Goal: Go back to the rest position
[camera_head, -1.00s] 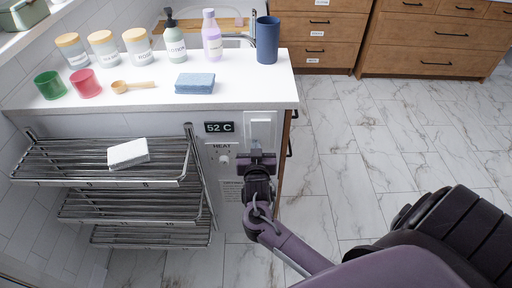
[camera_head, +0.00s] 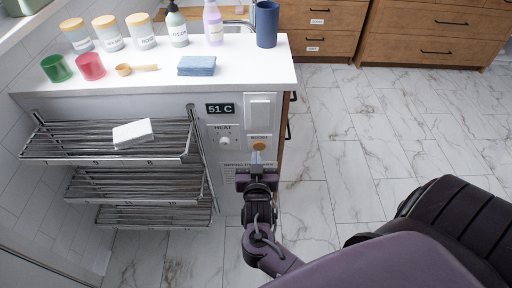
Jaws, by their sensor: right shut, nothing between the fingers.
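My right gripper (camera_head: 257,166) is in the lower middle of the head view, in front of the cabinet's end panel. Its fingers are shut with nothing between them. They point up the picture, just below an orange button (camera_head: 259,146) marked BOOST; I cannot tell whether they touch it. A display (camera_head: 220,109) on the panel reads 51 C. Below it is a HEAT dial (camera_head: 224,141), with a white rocker plate (camera_head: 259,107) to the right. My left gripper is not in view.
A metal rack (camera_head: 75,148) with several shelves hangs left of the panel, a white block (camera_head: 132,133) on top. Wooden drawers (camera_head: 425,35) stand at the back. The marble floor (camera_head: 345,130) is clear.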

